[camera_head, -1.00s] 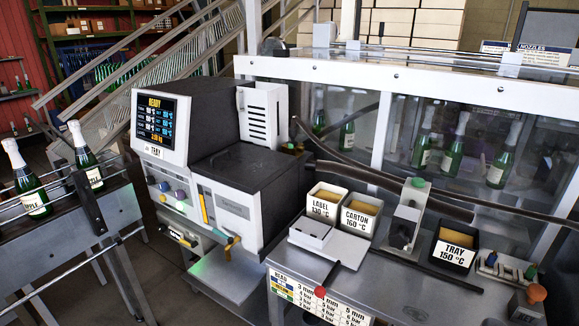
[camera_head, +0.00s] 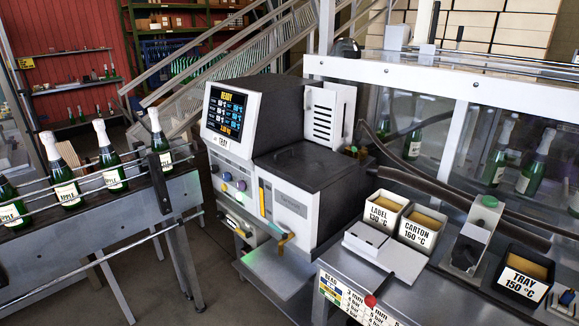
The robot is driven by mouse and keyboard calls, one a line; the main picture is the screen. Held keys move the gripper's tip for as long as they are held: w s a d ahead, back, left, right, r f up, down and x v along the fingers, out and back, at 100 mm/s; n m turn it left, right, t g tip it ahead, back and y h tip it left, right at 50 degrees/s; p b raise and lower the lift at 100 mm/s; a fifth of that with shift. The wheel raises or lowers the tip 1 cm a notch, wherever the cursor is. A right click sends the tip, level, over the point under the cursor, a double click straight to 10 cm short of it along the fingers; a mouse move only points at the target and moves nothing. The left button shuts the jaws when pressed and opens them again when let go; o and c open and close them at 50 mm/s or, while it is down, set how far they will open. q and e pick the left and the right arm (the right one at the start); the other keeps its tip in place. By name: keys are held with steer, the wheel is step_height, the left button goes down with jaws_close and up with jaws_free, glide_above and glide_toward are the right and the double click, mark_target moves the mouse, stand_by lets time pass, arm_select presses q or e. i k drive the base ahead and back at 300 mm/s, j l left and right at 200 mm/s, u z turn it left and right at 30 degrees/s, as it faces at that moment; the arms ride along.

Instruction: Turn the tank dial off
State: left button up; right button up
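The grey and white machine (camera_head: 275,155) stands in the middle of the head view. Its screen (camera_head: 226,111) reads READY in yellow above several lines of values, with a TRAY label (camera_head: 221,141) under it. Below, the front panel (camera_head: 233,170) carries several small knobs, among them a bluish one (camera_head: 227,176) and a purple one (camera_head: 241,185). Which of them is the tank dial, and how it is set, is too small to tell. Neither of my grippers is in view.
A conveyor (camera_head: 100,225) with green bottles stands at the left. The steel bench (camera_head: 410,290) at the right holds the LABEL bin (camera_head: 385,212), CARTON bin (camera_head: 420,230) and TRAY bin (camera_head: 523,280). Bare floor (camera_head: 215,275) shows between conveyor and machine.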

mark_target(215, 168)
steer(key=i+j+u, duration=0.15)
steer(key=i+j, duration=0.25)
steer(key=i+j+u, duration=0.15)
steer(key=i+j, duration=0.25)
steer(key=i+j+u, duration=0.15)
steer(key=i+j, duration=0.2)
steer(key=i, duration=0.15)
steer(key=i+j+u, duration=0.15)
steer(key=i, duration=0.35)
steer(key=i+j+u, duration=0.15)
steer(key=i+j, duration=0.2)
steer(key=i, duration=0.15)
